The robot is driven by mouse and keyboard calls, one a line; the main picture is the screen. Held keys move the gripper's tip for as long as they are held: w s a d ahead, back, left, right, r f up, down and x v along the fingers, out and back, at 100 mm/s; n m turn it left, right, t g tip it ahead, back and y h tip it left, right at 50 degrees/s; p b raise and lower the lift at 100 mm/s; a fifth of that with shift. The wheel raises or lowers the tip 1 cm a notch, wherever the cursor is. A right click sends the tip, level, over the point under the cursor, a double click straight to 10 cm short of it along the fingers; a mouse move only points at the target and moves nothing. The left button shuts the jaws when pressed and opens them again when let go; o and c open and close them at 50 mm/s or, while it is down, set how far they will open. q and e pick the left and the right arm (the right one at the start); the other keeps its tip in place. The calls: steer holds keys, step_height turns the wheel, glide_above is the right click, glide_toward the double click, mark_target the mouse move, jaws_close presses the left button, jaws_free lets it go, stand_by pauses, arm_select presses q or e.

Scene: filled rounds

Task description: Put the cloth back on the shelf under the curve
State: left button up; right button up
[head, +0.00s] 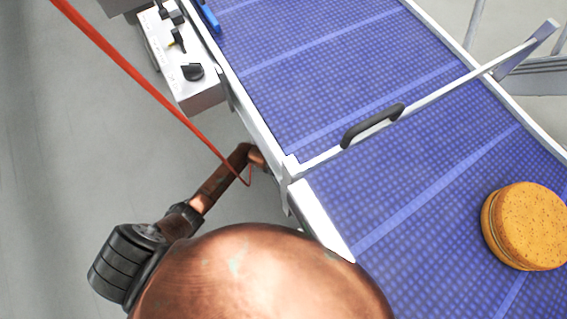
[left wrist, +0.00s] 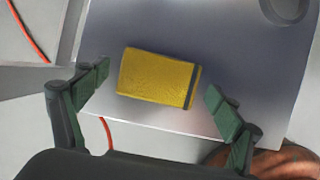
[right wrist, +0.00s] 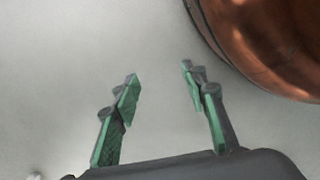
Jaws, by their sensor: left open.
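In the left wrist view a yellow cloth (left wrist: 155,77) with a dark stripe near its right end lies as a folded pad on a smooth grey metal surface (left wrist: 245,50), which may be the shelf. My left gripper (left wrist: 157,84) is open, with one finger to either side of the cloth in the picture. I see no contact, and the height above it is unclear. My right gripper (right wrist: 161,74) is open and empty over plain grey floor. Neither gripper shows in the head view, nor does the cloth.
A blue conveyor belt (head: 300,60) carries a filled round (head: 530,225) at right. A metal bar with a black handle (head: 372,126) crosses it. A knobbed control box (head: 185,70), a red cable (head: 130,75) and a large copper body (head: 260,280) stand beside it.

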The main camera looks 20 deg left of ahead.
arm_select(q)
steer(key=shift+r, duration=0.25)
steer(key=p+v, duration=0.3)
steer(key=v, duration=0.3)
steer(key=shift+s+r, duration=0.1)
steer(key=shift+r, duration=0.1)
steer(key=shift+s+a+r+p, duration=0.15)
steer(key=shift+s+r+p, duration=0.05)
steer(key=shift+r+p, duration=0.15)
arm_select(e)
steer(key=s+f, duration=0.5)
steer(key=s, duration=0.2)
steer(key=shift+s+d+f, duration=0.25)
steer(key=shift+d+f, duration=0.1)
steer(key=shift+f, duration=0.05)
stand_by(0.5)
